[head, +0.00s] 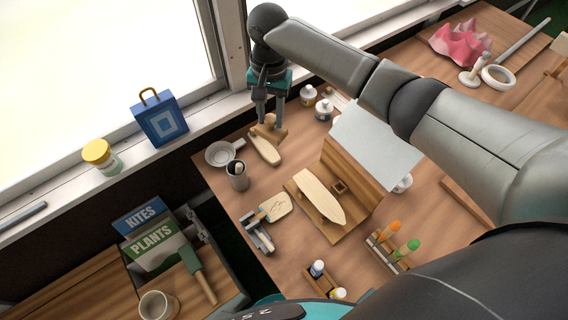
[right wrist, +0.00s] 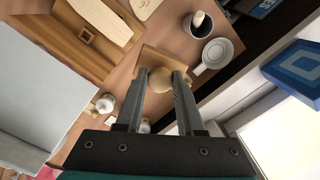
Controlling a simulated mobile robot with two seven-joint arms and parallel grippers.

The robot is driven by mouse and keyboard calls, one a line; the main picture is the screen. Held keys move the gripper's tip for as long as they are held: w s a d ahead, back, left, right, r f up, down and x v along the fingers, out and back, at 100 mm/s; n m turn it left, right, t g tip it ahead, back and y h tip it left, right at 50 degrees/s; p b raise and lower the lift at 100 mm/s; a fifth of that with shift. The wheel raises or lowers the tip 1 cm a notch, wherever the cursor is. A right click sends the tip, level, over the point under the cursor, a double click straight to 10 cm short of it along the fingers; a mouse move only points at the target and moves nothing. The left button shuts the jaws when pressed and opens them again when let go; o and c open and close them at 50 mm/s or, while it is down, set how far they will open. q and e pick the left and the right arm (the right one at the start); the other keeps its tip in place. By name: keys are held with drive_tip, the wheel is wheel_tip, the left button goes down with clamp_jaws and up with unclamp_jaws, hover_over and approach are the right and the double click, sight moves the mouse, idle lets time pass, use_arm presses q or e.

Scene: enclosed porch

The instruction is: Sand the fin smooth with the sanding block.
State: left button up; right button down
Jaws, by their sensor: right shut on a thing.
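My right gripper (head: 268,115) is shut on the round knob of the wooden sanding block (head: 272,133), over the far left of the workbench. In the right wrist view, the fingers (right wrist: 160,88) grip the sanding block (right wrist: 206,69) by its knob. A flat pale piece with dark lines, apparently the fin (head: 275,207), sits at a grey and blue clamp (head: 258,236), apart from the block. Part of it shows in the right wrist view (right wrist: 145,7). My left gripper is not in view.
A long pale hull-shaped piece (head: 318,196) lies on a wooden stand (head: 356,216) beside a grey panel (head: 374,143). A dark cup (head: 237,178) and white dish (head: 219,154) stand left. Small jars (head: 308,96) are behind. A marker rack (head: 385,252) is at front right.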

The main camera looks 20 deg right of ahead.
sight(274, 134)
drive_tip(key=f+m+p, duration=0.1)
drive_tip(key=f+p, duration=0.1)
drive_tip(key=s+f+m+p, duration=0.1)
drive_tip(key=f+p, duration=0.1)
drive_tip(key=f, duration=0.1)
drive_tip(key=shift+s+d+f, duration=0.1)
drive_tip(key=shift+d+f, duration=0.05)
drive_tip(key=shift+d, duration=0.05)
drive_tip(key=s+f+m+p, duration=0.2)
drive_tip(key=s+f+p, duration=0.1)
drive_tip(key=s+f, duration=0.3)
drive_tip(key=shift+s+d+f+p, duration=0.15)
drive_tip(key=shift+s+f+p, duration=0.25)
drive_tip(key=shift+f, duration=0.35)
drive_tip(key=shift+a+f+b, duration=0.2)
drive_tip(key=shift+f+b, duration=1.45)
drive_tip(key=shift+f, duration=0.4)
drive_tip(key=shift+f+b, duration=0.75)
drive_tip(key=shift+f, duration=0.2)
drive_tip(key=shift+s, duration=0.1)
